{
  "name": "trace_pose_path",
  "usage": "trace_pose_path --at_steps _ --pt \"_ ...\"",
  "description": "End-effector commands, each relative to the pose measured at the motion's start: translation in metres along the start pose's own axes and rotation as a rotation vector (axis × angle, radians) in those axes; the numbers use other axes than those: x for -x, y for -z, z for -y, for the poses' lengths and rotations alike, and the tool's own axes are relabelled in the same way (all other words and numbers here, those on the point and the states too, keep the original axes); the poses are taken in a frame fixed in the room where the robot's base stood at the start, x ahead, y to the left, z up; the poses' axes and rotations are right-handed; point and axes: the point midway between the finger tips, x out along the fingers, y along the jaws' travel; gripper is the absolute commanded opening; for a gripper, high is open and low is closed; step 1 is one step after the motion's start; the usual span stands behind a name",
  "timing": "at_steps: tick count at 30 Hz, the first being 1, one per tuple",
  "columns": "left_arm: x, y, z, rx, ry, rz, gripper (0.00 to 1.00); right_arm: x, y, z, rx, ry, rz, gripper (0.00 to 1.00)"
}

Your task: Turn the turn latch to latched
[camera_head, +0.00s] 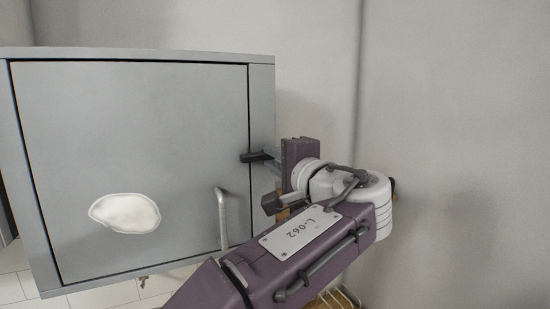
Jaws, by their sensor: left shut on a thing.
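A grey metal cabinet (263,100) fills the left of the view, and its flat door (130,130) looks shut in the frame. The turn latch (250,158) is a small dark bar at the door's right edge. It lies roughly level across the seam between door and frame. My left gripper (270,157) comes at it from the right and is shut on it; the fingers are small and partly hidden, so their exact hold is hard to see. My right gripper is not in view.
A grey bar handle (222,220) stands out from the door below the latch. A white oval patch (125,212) is on the door. A plain wall (460,120) is behind on the right. Part of a wire basket (345,299) shows low, beneath my left arm.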

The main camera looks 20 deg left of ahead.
Motion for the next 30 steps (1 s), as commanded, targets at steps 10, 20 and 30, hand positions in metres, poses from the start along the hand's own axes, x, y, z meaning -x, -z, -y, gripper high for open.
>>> trace_pose_path --at_steps 10,20,30 --pt "-0.0003 -0.0016 0.0041 -0.04 0.009 0.002 0.0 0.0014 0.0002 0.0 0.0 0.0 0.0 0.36" --pt "-0.0003 -0.0014 0.0044 -0.041 0.009 0.001 0.22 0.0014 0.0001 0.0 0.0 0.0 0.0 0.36" --pt "0.0002 -0.0006 0.0019 -0.041 0.005 0.0 0.38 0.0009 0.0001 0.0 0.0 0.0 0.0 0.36"
